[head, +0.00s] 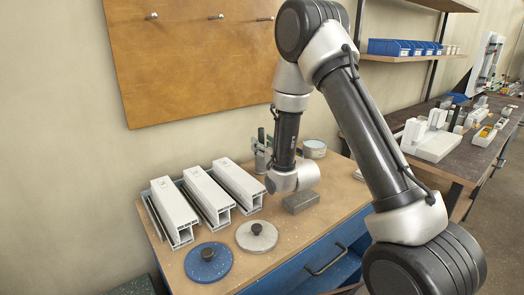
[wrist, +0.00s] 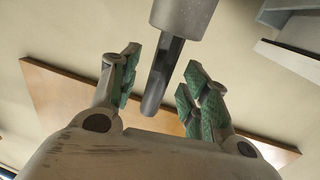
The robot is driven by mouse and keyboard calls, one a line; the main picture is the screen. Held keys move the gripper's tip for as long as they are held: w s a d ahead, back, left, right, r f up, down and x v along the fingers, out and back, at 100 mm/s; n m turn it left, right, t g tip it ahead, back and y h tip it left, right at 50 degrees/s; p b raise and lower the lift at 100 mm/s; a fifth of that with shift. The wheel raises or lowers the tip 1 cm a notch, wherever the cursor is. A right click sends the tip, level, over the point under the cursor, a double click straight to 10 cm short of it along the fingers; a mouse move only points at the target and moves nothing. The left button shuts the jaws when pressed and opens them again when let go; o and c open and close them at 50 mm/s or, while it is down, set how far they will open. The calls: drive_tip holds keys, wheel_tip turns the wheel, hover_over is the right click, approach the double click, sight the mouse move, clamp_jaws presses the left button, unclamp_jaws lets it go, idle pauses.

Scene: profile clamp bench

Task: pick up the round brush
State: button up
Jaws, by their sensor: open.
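A dark, slim upright piece (wrist: 158,78) comes out of a grey cylinder (wrist: 184,14) in the wrist view, which looks upside down. It seems to be the round brush's handle in a holder, but no bristles show. In the head view the dark piece (head: 261,135) stands above the grey cylinder (head: 260,161) at the back of the bench. My gripper (wrist: 158,88) is open, with green-padded fingers on either side of the dark piece and a gap to each. In the head view my gripper (head: 268,146) is partly hidden behind my wrist.
White profiles (head: 208,194) lie left of the cylinder on the bench (head: 290,236). A grey block (head: 300,202) and a round tin (head: 315,148) are nearby. A blue disc (head: 208,263) and a grey disc (head: 257,236) lie in front. A wooden board (head: 190,60) hangs behind.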

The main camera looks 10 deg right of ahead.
drive_tip(key=shift+x, duration=0.9)
clamp_jaws()
wheel_tip(320, 180, up, 10)
